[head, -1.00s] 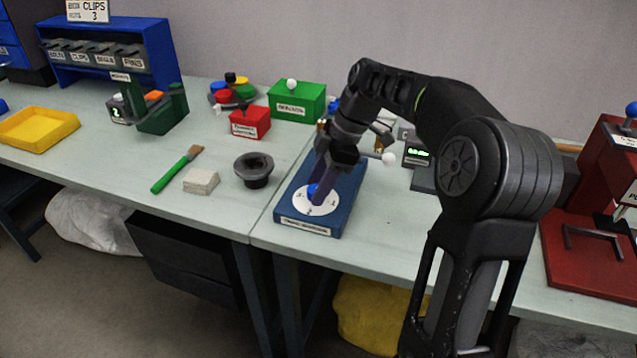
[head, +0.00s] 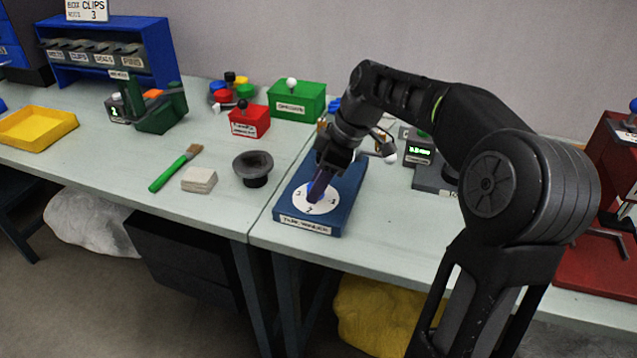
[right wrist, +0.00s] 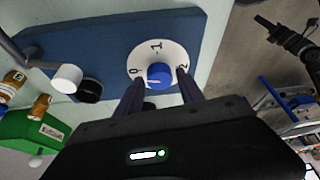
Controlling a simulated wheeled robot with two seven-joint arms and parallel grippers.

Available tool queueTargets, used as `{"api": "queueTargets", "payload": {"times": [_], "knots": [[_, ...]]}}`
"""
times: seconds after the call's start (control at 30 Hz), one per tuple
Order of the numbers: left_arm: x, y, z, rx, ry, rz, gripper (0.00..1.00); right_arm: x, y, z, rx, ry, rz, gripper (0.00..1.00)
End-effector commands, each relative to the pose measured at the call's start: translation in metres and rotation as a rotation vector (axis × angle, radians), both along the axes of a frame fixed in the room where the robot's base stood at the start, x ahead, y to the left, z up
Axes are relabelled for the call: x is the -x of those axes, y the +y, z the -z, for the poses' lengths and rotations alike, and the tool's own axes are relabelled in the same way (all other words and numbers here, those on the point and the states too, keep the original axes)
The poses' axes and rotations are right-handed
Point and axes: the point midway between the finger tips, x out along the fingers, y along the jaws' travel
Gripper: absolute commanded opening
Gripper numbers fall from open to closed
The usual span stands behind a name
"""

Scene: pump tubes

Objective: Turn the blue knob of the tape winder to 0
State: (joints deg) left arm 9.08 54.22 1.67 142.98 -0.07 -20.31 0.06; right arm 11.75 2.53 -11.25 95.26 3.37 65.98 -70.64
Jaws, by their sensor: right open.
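The tape winder is a blue box (head: 345,200) with a white dial (head: 309,205) on top, near the front edge of the table. In the right wrist view its dial (right wrist: 138,57) shows the marks 0, 1 and 2 around a round blue knob (right wrist: 160,75). The knob's exact setting is too small to read. My right gripper (head: 316,196) points down at the dial. In the right wrist view its open fingers (right wrist: 160,84) stand on either side of the knob, with no clear contact visible. In the head view the fingers mostly hide the knob. My left gripper is not seen.
A white-tipped lever (right wrist: 66,79) stands out beside the box. A small display device (head: 418,152) stands at the right.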

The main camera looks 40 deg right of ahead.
Motion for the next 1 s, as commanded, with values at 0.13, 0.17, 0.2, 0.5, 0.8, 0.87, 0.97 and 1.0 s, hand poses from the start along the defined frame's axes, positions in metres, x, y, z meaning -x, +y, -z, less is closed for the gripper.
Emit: {"api": "queueTargets", "payload": {"times": [0.13,0.17,0.2,0.5,0.8,0.87,0.97,1.0], "knots": [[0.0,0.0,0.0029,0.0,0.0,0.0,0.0,0.0005,0.0008,0.001,0.0,0.0,0.051,0.45],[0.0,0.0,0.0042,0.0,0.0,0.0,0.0,0.0006,0.0009,0.0013,-0.001,0.0,0.077,0.45],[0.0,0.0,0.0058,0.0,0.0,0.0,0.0,0.0011,0.001,0.0013,0.0,-0.002,0.116,0.45],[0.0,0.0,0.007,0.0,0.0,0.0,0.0,0.001,0.0016,-0.0002,-0.001,-0.001,0.321,0.45],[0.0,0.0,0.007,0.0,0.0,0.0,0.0,0.0015,0.0019,0.0001,0.001,0.0,0.35,0.45],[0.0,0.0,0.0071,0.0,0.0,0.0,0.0,0.0017,0.0027,0.0002,0.0,0.001,0.392,0.45],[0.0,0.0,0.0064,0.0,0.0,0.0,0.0,0.0021,0.003,0.0,0.001,0.001,0.491,0.45],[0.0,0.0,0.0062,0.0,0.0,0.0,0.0,0.0018,0.0034,-0.0005,-0.001,-0.001,0.533,0.45]]}}
